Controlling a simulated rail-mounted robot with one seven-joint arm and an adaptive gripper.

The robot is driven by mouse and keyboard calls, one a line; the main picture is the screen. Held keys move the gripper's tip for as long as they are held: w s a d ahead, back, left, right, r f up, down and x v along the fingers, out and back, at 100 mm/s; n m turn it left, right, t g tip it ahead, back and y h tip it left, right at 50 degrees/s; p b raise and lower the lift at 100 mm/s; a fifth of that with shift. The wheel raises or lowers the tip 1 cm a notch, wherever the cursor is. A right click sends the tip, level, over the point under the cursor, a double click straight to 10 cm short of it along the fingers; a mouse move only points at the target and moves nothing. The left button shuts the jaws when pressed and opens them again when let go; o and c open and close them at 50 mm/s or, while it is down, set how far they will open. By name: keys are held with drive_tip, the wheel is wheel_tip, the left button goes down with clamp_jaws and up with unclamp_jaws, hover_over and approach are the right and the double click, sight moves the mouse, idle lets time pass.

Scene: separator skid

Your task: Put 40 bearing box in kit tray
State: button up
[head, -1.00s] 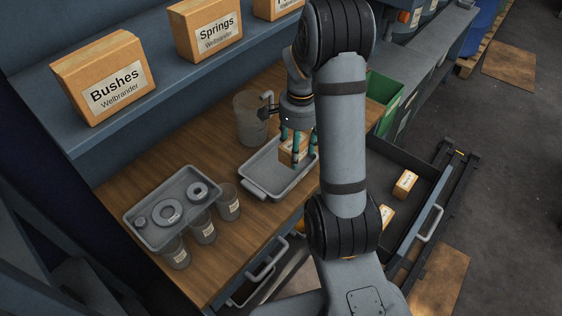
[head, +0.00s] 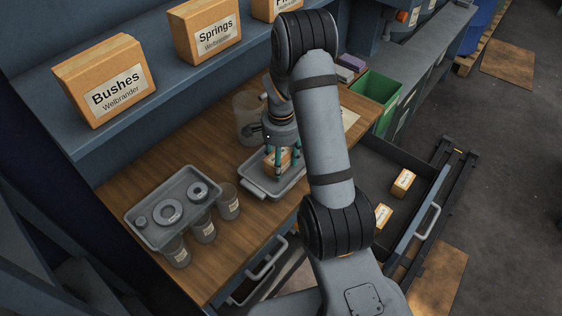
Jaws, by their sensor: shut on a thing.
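My gripper (head: 279,162) is shut on a small tan box (head: 274,160) with a pale label; the print is too small to read. The box is upright between the fingers, over the grey tray (head: 252,187) with a handle at its front left. The box is inside the tray's outline, but I cannot tell whether it touches the tray floor. My arm hides the tray's right part.
A grey tray of rings (head: 150,223) and several clear cups (head: 204,228) stand at left. A clear jug (head: 245,112) stands behind my gripper. An open drawer (head: 412,215) at right holds two labelled boxes (head: 403,183). A green bin (head: 377,91) stands at back right.

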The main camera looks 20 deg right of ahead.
drive_tip(key=shift+f, duration=0.25)
drive_tip(key=o, duration=1.4)
drive_tip(key=shift+r, duration=0.1)
drive_tip(key=shift+c, duration=0.2)
wheel_tip(320, 180, up, 12)
drive_tip(key=shift+r+p, duration=0.2)
drive_tip(key=shift+p, duration=0.15)
drive_tip(key=shift+o, duration=0.5)
